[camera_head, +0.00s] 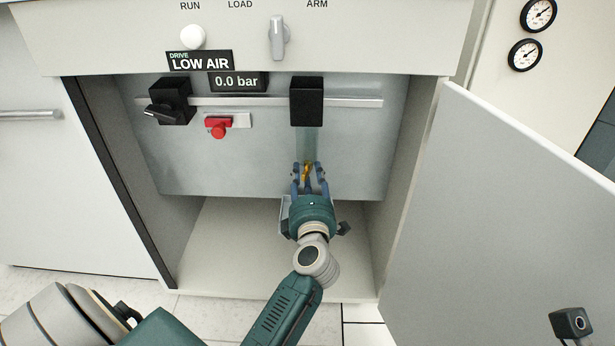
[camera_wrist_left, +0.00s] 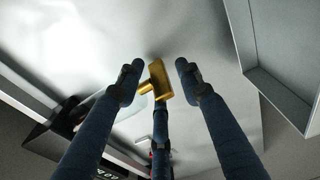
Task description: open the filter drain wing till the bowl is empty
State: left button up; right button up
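The filter has a black square head (camera_head: 306,101) on the rail, with a clear bowl (camera_head: 309,145) hanging under it. I cannot tell whether liquid is in the bowl. A small brass drain wing (camera_head: 307,171) sits below the bowl. My left gripper (camera_head: 310,176) is at the wing from below, its blue fingers around it. In the left wrist view the brass wing (camera_wrist_left: 159,80) lies between the spread fingertips, with visible gaps to the left and right fingers. My right gripper is not in view.
A black regulator with a knob (camera_head: 171,101) and a red valve (camera_head: 218,127) sit left of the filter. The display (camera_head: 237,82) reads 0.0 bar, under a LOW AIR sign (camera_head: 200,60). The open door (camera_head: 500,210) stands at the right. The cabinet floor (camera_head: 230,245) is clear.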

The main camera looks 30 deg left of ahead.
pick_arm(q)
grip_shut()
jog(key=shift+d+f, duration=0.1)
jog(key=shift+f, duration=0.2)
dwell(0.8)
grip_release()
jog(key=shift+r, duration=0.1)
jog(key=v, duration=0.7)
jog(key=shift+s+d, duration=0.15)
jog(key=shift+s, duration=0.05)
